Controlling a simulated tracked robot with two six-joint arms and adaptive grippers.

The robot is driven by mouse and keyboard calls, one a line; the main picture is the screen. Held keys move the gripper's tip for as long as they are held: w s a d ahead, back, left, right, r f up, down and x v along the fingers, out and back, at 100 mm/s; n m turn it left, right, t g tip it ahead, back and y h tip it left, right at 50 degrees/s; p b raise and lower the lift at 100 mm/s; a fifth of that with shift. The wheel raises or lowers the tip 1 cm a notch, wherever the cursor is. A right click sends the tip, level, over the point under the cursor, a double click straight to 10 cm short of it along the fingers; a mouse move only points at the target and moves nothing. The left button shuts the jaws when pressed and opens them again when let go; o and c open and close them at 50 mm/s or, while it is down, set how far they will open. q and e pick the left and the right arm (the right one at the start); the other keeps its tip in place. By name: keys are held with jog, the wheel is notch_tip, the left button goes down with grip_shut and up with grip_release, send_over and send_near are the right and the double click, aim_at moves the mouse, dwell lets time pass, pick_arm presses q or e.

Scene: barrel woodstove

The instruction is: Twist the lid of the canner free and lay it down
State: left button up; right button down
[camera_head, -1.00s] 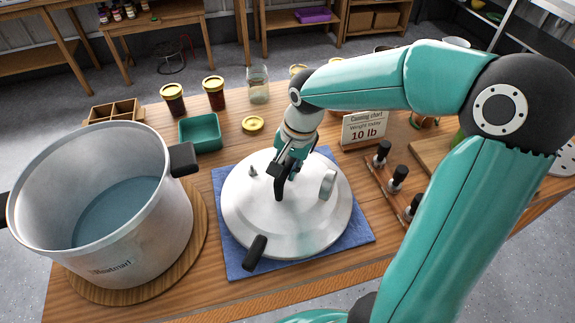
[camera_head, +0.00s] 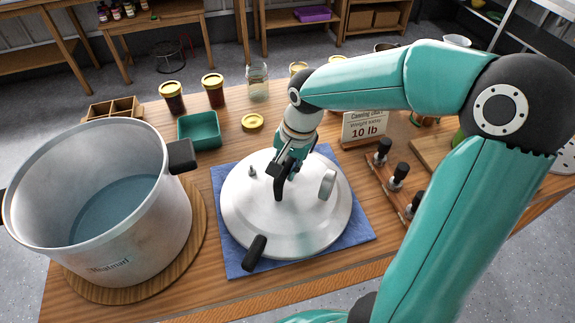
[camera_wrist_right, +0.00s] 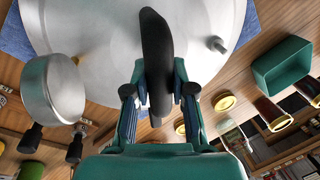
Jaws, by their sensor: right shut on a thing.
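The canner (camera_head: 120,235), a large open metal pot with water in it, stands at the left on a round wooden board. Its pale round lid (camera_head: 245,205) is off the pot and lies on a blue cloth (camera_head: 232,262), looking flat. A round gauge (camera_head: 327,184) and a small valve stick up from the lid. My right gripper (camera_head: 281,180) is over the lid's middle. In the right wrist view it is shut on the lid's black center handle (camera_wrist_right: 156,60). The handle's far end is partly hidden by the gripper. My left gripper is not in view.
A green bin (camera_head: 200,131), a yellow jar lid (camera_head: 252,123) and several jars stand behind the cloth. A sign (camera_head: 364,128) and a rack with black-knobbed weights (camera_head: 397,175) are at the right. Bare wood shows along the front edge.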

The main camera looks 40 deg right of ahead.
jog(key=shift+f+b, duration=0.4)
jog(key=shift+f, duration=0.05)
jog(key=shift+r, duration=0.1)
jog(key=c, duration=0.9)
grip_release()
notch_tip(320, 180, up, 12)
jog(key=s, duration=0.2)
jog(key=shift+d+f, duration=0.2)
jog(key=shift+d, duration=0.25)
